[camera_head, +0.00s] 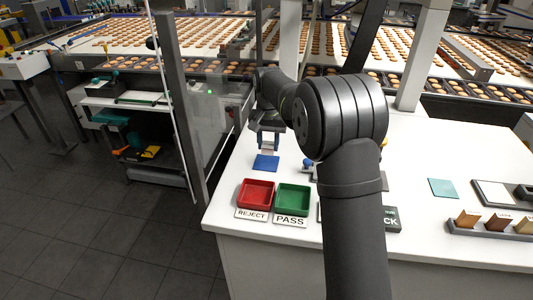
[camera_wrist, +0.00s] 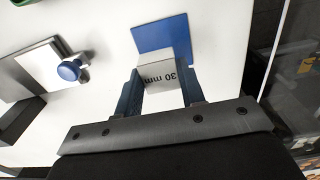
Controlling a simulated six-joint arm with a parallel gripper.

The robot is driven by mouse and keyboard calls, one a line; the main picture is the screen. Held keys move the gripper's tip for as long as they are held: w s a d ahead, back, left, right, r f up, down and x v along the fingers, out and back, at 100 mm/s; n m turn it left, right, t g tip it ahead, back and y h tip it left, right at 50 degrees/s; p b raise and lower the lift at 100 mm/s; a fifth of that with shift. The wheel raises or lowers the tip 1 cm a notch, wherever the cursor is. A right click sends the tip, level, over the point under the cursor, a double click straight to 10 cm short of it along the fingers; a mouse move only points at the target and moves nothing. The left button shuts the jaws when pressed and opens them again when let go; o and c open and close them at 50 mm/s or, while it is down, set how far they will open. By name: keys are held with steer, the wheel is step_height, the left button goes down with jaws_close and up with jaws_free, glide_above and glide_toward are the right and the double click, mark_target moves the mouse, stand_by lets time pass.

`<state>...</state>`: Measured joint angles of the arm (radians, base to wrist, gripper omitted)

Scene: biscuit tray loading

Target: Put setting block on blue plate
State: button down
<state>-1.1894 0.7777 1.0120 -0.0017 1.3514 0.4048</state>
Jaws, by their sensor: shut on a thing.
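The setting block (camera_wrist: 165,75) is a silver-grey block marked "30 mm". My gripper (camera_wrist: 160,92) is shut on it, with one dark blue finger on each side. The blue plate (camera_wrist: 158,33) is a flat blue square on the white table. In the wrist view the block overlaps the plate's near edge; I cannot tell whether it touches the plate. In the head view my gripper (camera_head: 268,142) is just behind the blue plate (camera_head: 266,163), and the block between its fingers shows only in small part.
A red REJECT tray (camera_head: 256,193) and a green PASS tray (camera_head: 292,199) stand in front of the plate. A blue-knobbed device (camera_wrist: 70,70) sits beside it. A teal square (camera_head: 443,188) lies at the right. A clear panel (camera_head: 215,110) stands left of the table.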

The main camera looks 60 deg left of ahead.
mark_target(266, 153)
steer(key=shift+s+a+f, duration=0.2)
steer(key=shift+a+f, duration=0.1)
steer(key=shift+f, duration=1.85)
steer(key=shift+f, duration=0.1)
steer(key=c, duration=0.9)
jaws_free()
steer(key=shift+f, duration=0.1)
step_height(266, 153, up, 12)
steer(key=shift+r, duration=0.2)
steer(key=shift+f, duration=0.1)
